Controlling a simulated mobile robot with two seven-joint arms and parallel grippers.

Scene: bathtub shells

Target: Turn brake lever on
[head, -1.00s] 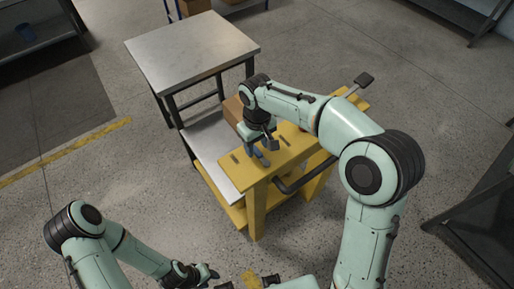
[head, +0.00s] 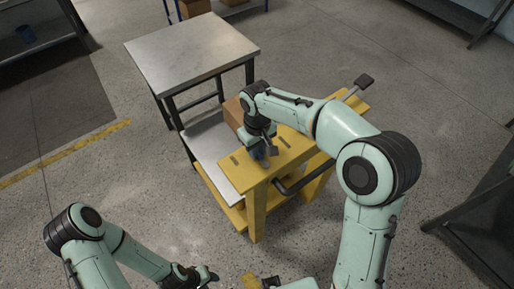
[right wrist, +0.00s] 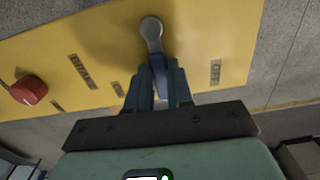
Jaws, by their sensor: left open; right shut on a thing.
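The grey brake lever (right wrist: 152,32) stands out from a yellow panel (right wrist: 215,30) in the right wrist view, its round pivot end beyond my fingers. My right gripper (right wrist: 160,88) is shut on the lever's arm, with dark blue fingers on both sides of it. In the head view my right gripper (head: 262,152) is at the top of the yellow panel (head: 232,180), and hides most of the lever there. My left gripper (head: 210,277) is open and empty at the bottom of the head view, well away from the panel.
A red knob (right wrist: 28,90) is on the panel in the right wrist view, along with dark label marks. A metal table (head: 190,45) and a cardboard box (head: 233,112) stand behind the panel. A black-ended handle (head: 364,80) sticks out at its far end. Open floor lies left.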

